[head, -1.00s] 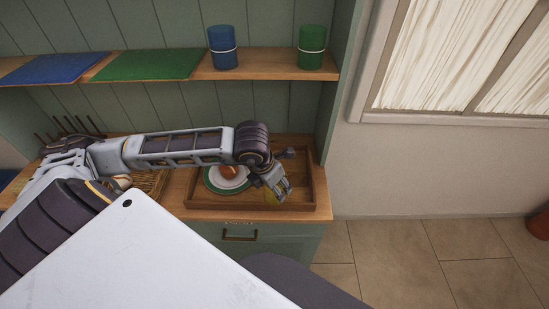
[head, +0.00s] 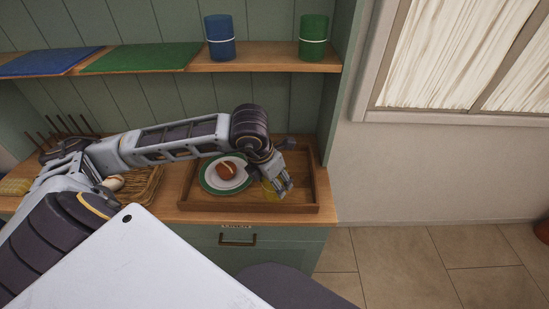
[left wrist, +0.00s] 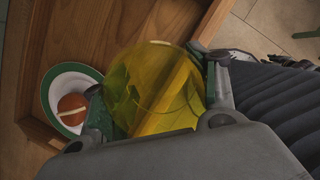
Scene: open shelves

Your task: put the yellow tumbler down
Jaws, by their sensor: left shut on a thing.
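The yellow tumbler (left wrist: 150,90) is see-through and fills the middle of the left wrist view. My left gripper (left wrist: 155,105) is shut on it, with a finger on either side. In the head view the left gripper (head: 280,190) is over the right part of the wooden tray (head: 314,180), and only a little of the tumbler (head: 269,190) shows beside the fingers. Whether the tumbler's base touches the tray is hidden. My right gripper is not in view.
A green-rimmed plate (head: 207,183) with a round brown item (head: 226,170) sits in the tray, left of the gripper. A wicker basket (head: 148,188) stands further left. Blue (head: 220,38) and green (head: 313,38) tumblers stand on the shelf above.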

